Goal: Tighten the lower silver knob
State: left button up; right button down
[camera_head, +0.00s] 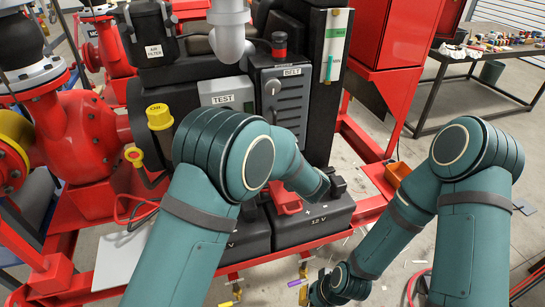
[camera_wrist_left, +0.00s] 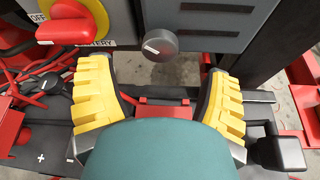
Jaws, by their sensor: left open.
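A round grey-silver knob (camera_wrist_left: 160,45) with a white mark sits on the lower edge of the grey panel in the left wrist view. My left gripper (camera_wrist_left: 158,100) is open, its yellow ribbed fingers apart below and to either side of the knob, not touching it in the picture. In the head view a silver knob (camera_head: 272,87) shows higher on the panel (camera_head: 283,95) near the BELT label. The lower knob and my left fingers are hidden there behind my left arm. My right gripper (camera_head: 328,290) is low at the bottom edge, its fingers unclear.
A red switch handle (camera_wrist_left: 70,30) on a yellow disc is left of the knob. Black 12 V batteries (camera_head: 312,220) stand below the panel. Red pump pipes (camera_head: 80,130) fill the left. A cluttered table (camera_head: 480,55) stands at the back right.

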pick_arm(q)
jog(key=x, duration=0.6)
jog(key=shift+a+b, duration=0.1)
jog(key=shift+b, duration=0.2)
jog(key=c, duration=1.2)
